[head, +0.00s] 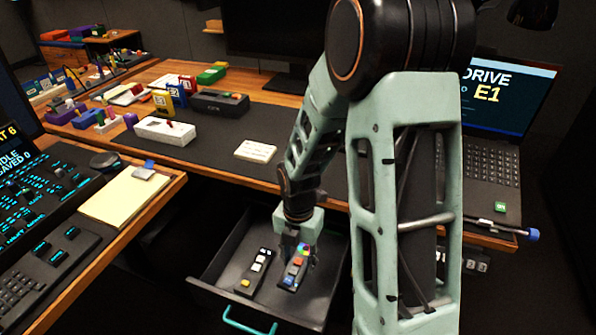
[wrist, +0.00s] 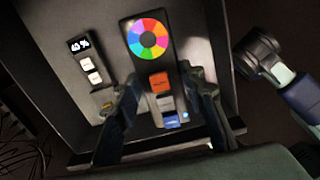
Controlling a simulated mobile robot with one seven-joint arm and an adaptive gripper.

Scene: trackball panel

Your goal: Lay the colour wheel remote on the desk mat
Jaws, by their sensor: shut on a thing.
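The colour wheel remote (wrist: 149,38) is a dark bar with a rainbow ring, an orange button, a grey button and a blue button. It is in the open drawer (head: 227,253) below the desk, and also shows in the head view (head: 295,267). My gripper (wrist: 160,98) reaches down into the drawer and is shut on the remote, one finger on each side of its button end. Whether the remote touches the drawer floor cannot be told. The desk mat (head: 310,147) is the dark sheet along the desk, partly hidden behind my arm.
A white note (head: 255,151), a white box (head: 165,131) and a dark case (head: 220,102) are on the desk. A laptop (head: 480,160) stands right.

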